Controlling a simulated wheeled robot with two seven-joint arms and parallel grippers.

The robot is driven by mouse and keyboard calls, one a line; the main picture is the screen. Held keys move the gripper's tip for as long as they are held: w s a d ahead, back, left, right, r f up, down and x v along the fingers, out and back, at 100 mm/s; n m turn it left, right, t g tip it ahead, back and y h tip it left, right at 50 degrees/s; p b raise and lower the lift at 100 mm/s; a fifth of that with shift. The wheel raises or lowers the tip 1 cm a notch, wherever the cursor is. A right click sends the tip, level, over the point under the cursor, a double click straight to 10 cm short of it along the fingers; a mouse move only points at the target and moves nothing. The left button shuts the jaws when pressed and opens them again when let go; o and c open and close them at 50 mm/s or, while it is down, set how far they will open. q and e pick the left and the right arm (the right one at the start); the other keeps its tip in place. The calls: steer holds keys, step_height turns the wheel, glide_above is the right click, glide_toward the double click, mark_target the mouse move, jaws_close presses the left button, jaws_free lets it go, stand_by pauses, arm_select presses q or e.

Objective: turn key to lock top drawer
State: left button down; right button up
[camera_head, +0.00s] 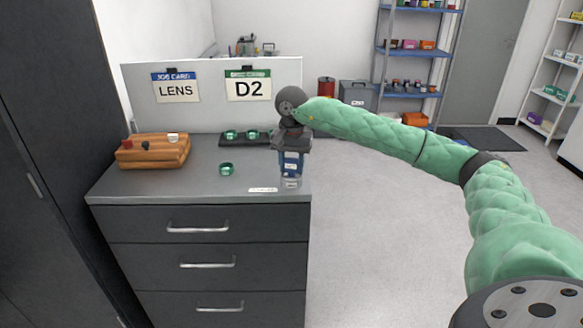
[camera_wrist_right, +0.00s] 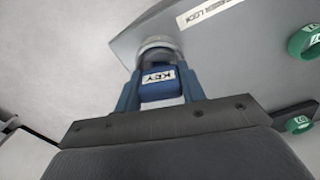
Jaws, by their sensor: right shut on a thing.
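My right gripper (camera_head: 291,172) points down over the front right corner of the cabinet top. In the right wrist view its blue fingers are shut on a blue key (camera_wrist_right: 158,88) with a white KEY label. The key stands at a round silver lock (camera_wrist_right: 157,46) on the cabinet top; the lock also shows in the head view (camera_head: 291,184). How deep the key sits is hidden. A drawer lock label (camera_head: 263,190) lies beside the lock. The top drawer (camera_head: 140,222) looks closed. My left gripper is not in view.
A wooden block (camera_head: 152,152) with small knobs stands at the left of the cabinet top. A green ring (camera_head: 227,169) lies mid-top, and a dark tray (camera_head: 212,141) with green rings is behind. A white panel (camera_head: 212,110) with LENS and D2 cards closes off the back.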

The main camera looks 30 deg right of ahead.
steer(key=shift+n+b, duration=0.4)
steer(key=shift+n, duration=0.6)
steer(key=shift+f+n+b, duration=0.1)
steer(key=shift+n+b, duration=0.6)
steer(key=shift+n, duration=0.2)
steer(key=o, duration=1.1)
steer(key=shift+c, duration=0.2)
steer(key=shift+r, duration=0.2)
step_height(320, 180, up, 8)
steer(key=shift+f+b, duration=0.2)
steer(key=shift+b, duration=0.35)
